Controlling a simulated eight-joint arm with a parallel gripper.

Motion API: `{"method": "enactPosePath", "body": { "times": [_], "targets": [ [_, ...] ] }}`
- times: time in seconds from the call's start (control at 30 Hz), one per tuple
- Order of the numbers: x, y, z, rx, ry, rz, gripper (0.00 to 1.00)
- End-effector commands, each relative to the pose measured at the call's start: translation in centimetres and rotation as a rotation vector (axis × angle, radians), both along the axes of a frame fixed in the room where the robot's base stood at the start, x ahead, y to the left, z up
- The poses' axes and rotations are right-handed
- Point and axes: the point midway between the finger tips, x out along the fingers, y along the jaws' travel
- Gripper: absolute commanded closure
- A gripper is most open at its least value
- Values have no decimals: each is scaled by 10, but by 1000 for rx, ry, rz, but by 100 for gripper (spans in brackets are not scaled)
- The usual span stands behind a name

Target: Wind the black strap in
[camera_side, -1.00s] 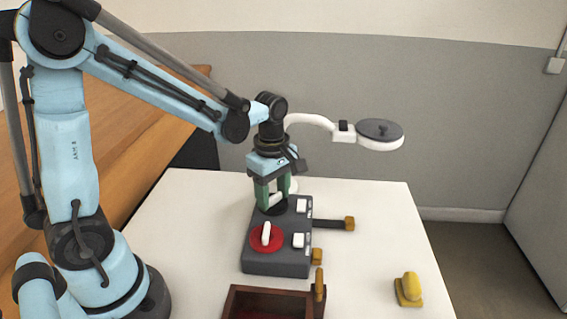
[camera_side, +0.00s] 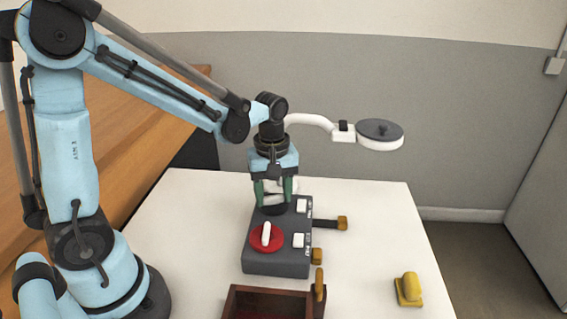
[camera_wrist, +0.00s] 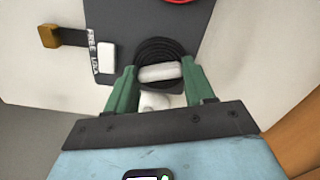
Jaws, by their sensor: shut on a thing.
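A dark grey box (camera_side: 275,257) on the table carries a black knob (camera_side: 274,210) at its far end and a red knob (camera_side: 277,240) nearer. Each knob has a white bar handle. The black strap (camera_side: 325,223) runs out of the box's right side to a brown end block (camera_side: 342,223). It also shows in the wrist view (camera_wrist: 75,38). My gripper (camera_side: 273,199) points down over the black knob, its green fingers shut on that knob's white handle (camera_wrist: 160,72). A white switch (camera_wrist: 106,57) with lettering beside it sits near the strap's exit.
A second yellow-brown block (camera_side: 317,256) sits close against the box's right side. A wooden tray (camera_side: 232,302) stands in front, and a yellow object (camera_side: 408,289) lies at right. A white lamp arm (camera_side: 380,134) overhangs behind.

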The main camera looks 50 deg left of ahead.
Motion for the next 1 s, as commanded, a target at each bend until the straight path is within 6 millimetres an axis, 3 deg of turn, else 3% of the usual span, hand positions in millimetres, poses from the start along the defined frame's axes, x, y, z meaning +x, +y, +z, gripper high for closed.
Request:
{"method": "enactPosePath", "body": {
  "times": [1.0],
  "targets": [
    [0,0,-1,2,-2,-966,77]
  ]
}}
